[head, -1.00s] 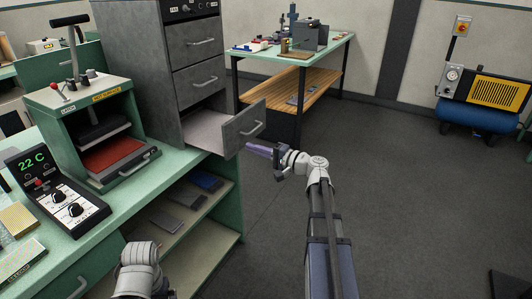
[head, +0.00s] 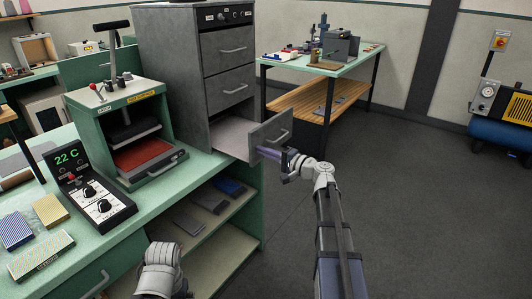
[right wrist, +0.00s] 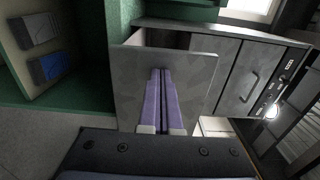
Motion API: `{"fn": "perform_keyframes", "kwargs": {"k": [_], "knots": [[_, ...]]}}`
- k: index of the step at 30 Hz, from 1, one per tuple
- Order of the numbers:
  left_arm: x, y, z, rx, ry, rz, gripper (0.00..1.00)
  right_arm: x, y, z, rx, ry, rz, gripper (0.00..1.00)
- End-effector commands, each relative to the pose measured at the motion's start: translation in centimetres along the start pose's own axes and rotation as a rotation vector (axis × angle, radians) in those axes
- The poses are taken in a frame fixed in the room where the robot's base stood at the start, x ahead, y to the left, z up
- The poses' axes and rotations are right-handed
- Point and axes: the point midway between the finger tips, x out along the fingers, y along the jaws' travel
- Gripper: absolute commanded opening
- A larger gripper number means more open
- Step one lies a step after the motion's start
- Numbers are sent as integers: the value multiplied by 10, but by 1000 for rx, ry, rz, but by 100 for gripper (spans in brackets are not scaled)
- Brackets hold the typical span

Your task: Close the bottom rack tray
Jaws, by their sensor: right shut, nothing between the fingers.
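The bottom rack tray (head: 233,137) of the grey cabinet is pulled out, and its pale inside shows. My right gripper (head: 262,151) is at the panel's lower outer face. Its purple fingers (right wrist: 161,72) are shut together and empty, pointing at the panel. I cannot tell whether the tips touch it. The handle is not visible in the wrist view. My left gripper is out of sight; only part of my left arm shows at the bottom.
Two closed drawers (head: 227,92) sit above the tray. A green bench (head: 150,205) with a hot press (head: 140,130) and a temperature box (head: 95,190) stands left. Dark slabs (head: 205,198) lie on its lower shelf. The floor (head: 430,200) right of my arm is clear.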

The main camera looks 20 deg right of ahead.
Motion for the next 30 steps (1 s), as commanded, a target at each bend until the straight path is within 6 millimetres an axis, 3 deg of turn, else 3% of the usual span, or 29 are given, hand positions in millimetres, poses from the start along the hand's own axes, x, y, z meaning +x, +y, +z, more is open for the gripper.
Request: {"fn": "perform_keyframes", "kwargs": {"k": [5,18,24,30], "knots": [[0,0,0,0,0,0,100,36,0,-1,0,-5,0,0],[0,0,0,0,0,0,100,154,0,-2,0,-4,0,0],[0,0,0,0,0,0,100,185,0,-1,0,-1,0,0],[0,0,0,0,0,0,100,198,0,0,0,-1,0,0]]}}
